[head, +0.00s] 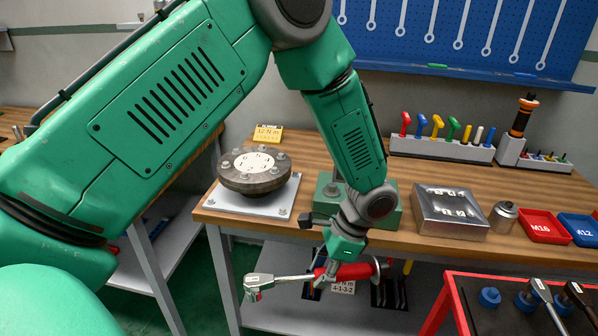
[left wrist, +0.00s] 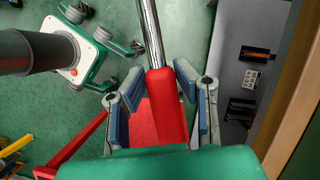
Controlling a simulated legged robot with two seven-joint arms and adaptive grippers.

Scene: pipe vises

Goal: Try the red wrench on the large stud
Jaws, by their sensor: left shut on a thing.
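My left gripper (head: 343,268) is shut on the red handle of a wrench (head: 350,271), in front of the bench edge and below its top. The wrench's silver shaft and ratchet head (head: 255,285) point left in the head view. In the left wrist view the red handle (left wrist: 166,105) lies between the two fingers (left wrist: 160,98), and the shaft runs up out of the picture. A round dark flange (head: 254,170) with several studs and a white marked face stands on a light plate on the bench. I cannot tell which stud is the large one. My right gripper is not in view.
The wooden bench (head: 460,215) bears a green vise (head: 325,205), a metal box (head: 450,210), a small canister (head: 503,216) and red and blue bins. A red-edged cart (head: 455,300) with wrenches stands at lower right. A shelf (head: 285,312) lies under the bench.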

